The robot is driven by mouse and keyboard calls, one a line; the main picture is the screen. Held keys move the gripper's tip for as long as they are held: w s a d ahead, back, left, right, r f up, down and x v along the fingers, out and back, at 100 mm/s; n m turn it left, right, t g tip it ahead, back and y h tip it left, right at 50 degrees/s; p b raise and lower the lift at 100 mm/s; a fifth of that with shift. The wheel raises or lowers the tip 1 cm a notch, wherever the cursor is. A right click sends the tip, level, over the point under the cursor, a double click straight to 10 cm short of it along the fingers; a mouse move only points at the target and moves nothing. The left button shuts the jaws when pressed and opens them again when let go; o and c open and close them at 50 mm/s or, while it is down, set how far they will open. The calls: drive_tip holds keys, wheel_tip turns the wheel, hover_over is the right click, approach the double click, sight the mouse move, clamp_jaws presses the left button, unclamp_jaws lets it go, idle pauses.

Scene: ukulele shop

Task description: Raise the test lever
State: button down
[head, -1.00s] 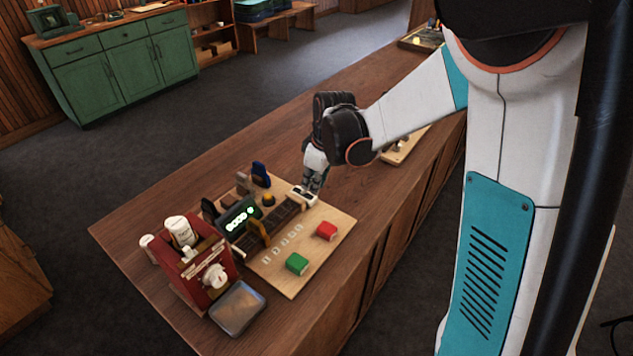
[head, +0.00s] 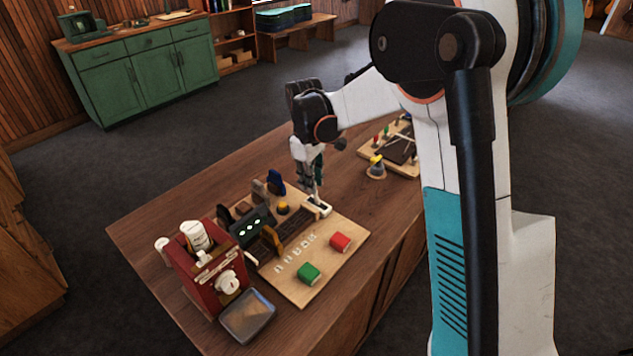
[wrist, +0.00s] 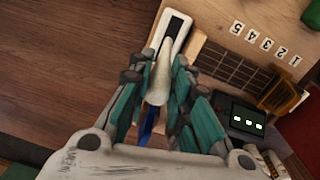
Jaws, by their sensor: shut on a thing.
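The test lever (wrist: 163,62) is a pale handle rising from a white slotted base in the wrist view. In the head view the white base (head: 320,208) sits at the far right corner of the wooden board (head: 330,264). My gripper (wrist: 157,95) is shut on the lever, with a teal-and-black finger on each side. In the head view my gripper (head: 314,193) points down over the base. The fingers hide much of the handle, and its exact angle is hard to tell.
A fretboard strip (wrist: 232,68) and a small display (head: 250,228) with green lights stand beside the lever. Green (head: 309,273) and red (head: 340,242) blocks sit on the board. A red machine (head: 208,275) and a metal tray (head: 247,315) are nearer. Bare tabletop lies left.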

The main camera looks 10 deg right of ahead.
drive_tip(key=shift+w+a+f, duration=0.2)
drive_tip(key=shift+w+a, duration=0.05)
drive_tip(key=shift+w, duration=0.2)
idle(0.3)
drive_tip(key=c, duration=1.8)
unclamp_jaws()
drive_tip(key=o, duration=0.3)
drive_tip(key=shift+w+f, duration=0.1)
drive_tip(key=shift+w, duration=0.05)
drive_tip(key=shift+o, duration=0.2)
drive_tip(key=r, duration=1.2)
drive_tip(key=shift+s+a, duration=0.3)
